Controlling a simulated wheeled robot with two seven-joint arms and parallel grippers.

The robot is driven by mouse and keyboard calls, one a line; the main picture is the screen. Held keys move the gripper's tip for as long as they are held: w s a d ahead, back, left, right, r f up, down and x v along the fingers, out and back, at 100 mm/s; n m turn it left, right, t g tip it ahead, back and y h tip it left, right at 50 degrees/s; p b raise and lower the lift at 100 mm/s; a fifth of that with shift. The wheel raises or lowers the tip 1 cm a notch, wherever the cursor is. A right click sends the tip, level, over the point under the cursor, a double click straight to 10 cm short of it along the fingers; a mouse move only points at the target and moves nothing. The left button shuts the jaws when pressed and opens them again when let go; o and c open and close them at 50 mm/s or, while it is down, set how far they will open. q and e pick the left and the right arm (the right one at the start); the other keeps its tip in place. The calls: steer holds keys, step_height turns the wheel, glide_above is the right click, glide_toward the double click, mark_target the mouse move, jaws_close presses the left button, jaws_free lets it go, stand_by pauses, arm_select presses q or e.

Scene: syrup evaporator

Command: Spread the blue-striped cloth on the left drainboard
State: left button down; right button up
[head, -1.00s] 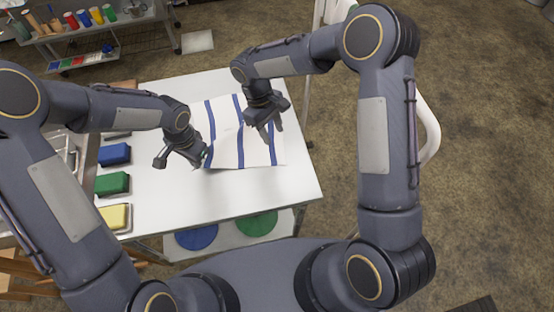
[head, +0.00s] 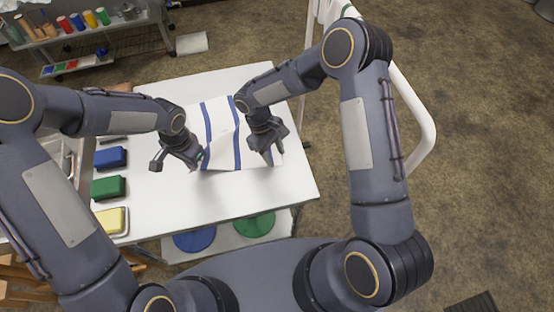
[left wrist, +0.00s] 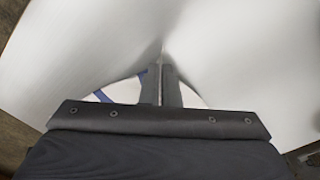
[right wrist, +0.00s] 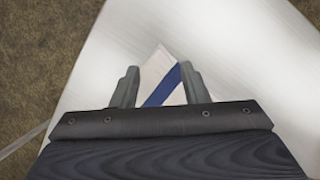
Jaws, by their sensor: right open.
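The blue-striped cloth (head: 222,134) is white with blue stripes and lies on the white worktop (head: 240,200). I cannot tell if this is the left drainboard. My left gripper (head: 187,160) is at the cloth's near left corner. In the left wrist view its fingers (left wrist: 161,85) are together, with the cloth gathered to a point between them. My right gripper (head: 268,152) is at the near right part of the cloth. In the right wrist view its fingers (right wrist: 158,82) are apart, with a pointed cloth corner (right wrist: 160,62) lying between them. The grippers hide parts of the cloth.
A blue block (head: 110,157), a green block (head: 107,187) and a yellow block (head: 112,220) line the worktop's left side, next to a sink (head: 62,152). A blue disc (head: 194,240) and a green disc (head: 254,224) are below. The worktop's near right part is clear.

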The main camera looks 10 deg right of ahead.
steer(key=shift+s+f, duration=0.1)
steer(key=shift+f, duration=0.05)
steer(key=shift+c, duration=0.3)
jaws_close()
steer(key=shift+d, duration=0.1)
stand_by(0.4)
steer(key=shift+r, duration=2.5)
